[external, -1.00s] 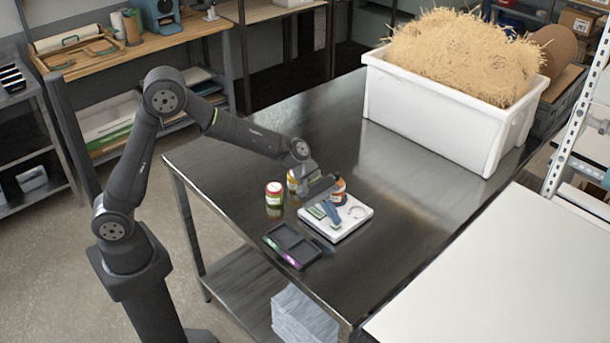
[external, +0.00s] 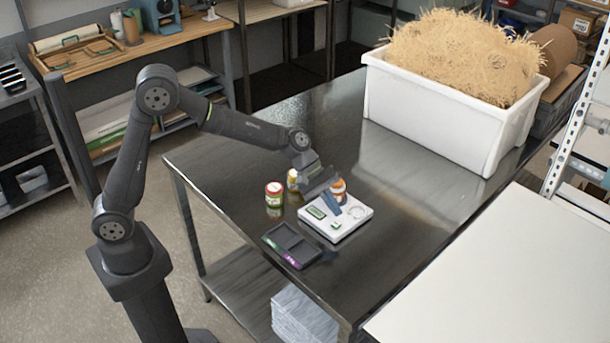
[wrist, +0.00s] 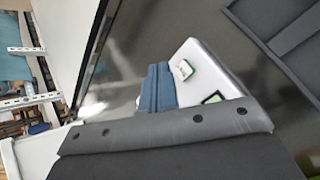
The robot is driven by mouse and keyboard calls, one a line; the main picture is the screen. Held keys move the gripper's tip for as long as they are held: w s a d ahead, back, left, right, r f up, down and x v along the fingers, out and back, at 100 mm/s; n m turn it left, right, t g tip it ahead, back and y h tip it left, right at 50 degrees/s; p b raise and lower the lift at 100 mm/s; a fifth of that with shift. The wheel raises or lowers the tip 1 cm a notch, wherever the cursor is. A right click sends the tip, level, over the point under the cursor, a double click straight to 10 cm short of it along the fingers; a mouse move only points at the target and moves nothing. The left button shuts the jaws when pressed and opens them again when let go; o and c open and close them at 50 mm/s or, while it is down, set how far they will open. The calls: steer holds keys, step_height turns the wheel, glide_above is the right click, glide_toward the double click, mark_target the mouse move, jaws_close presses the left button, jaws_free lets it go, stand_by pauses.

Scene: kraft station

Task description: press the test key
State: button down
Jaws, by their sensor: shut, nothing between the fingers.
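A white device (external: 348,226) lies flat on the steel table. It carries a small dark display (external: 316,212), a small green-and-white key (external: 335,224) and a pale ring mark (external: 357,212). The key also shows in the wrist view (wrist: 182,69), just beyond my fingertips; its lettering is too small to read. My gripper (external: 331,203) is shut and empty, with its blue fingers above the device. In the wrist view the shut fingers (wrist: 158,86) hide part of the device, beside the key. They appear apart from the key.
A jar with a red lid (external: 274,193), a yellow jar (external: 293,179) and an orange jar (external: 338,188) stand close behind and left of the device. A dark compartment tray (external: 270,239) lies in front. A large white bin of straw (external: 430,125) stands at the back.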

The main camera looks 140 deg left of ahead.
steer(key=shift+r, duration=1.7)
steer(key=shift+f, duration=0.1)
step_height(320, 180, up, 4)
